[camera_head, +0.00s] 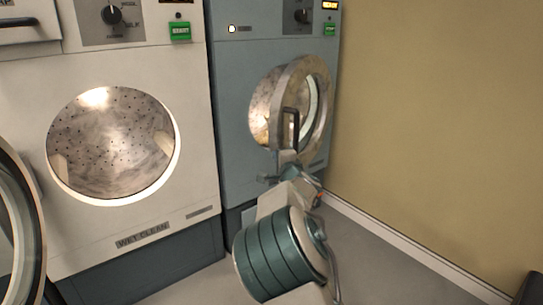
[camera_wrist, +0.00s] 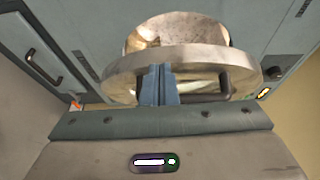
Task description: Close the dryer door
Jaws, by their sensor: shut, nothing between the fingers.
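The dryer (camera_head: 232,110) is the blue-grey machine at the right in the head view. Its round metal-rimmed door (camera_head: 318,75) stands ajar, swung out toward the right, with part of the lit drum opening showing. A dark upright handle (camera_head: 291,128) is on the door. My gripper (camera_head: 287,157) is just below the handle and in front of the door. In the wrist view the door rim (camera_wrist: 110,80) spans the middle, and my gripper's fingers (camera_wrist: 159,72) are shut and empty before it, beside the handle (camera_wrist: 213,97). Whether they touch the door, I cannot tell.
A white machine marked "WET CLEAN" (camera_head: 195,120) stands at the left, its drum open. Its round door (camera_head: 35,215) is swung wide at the left edge. A yellow wall (camera_head: 430,110) closes off the right.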

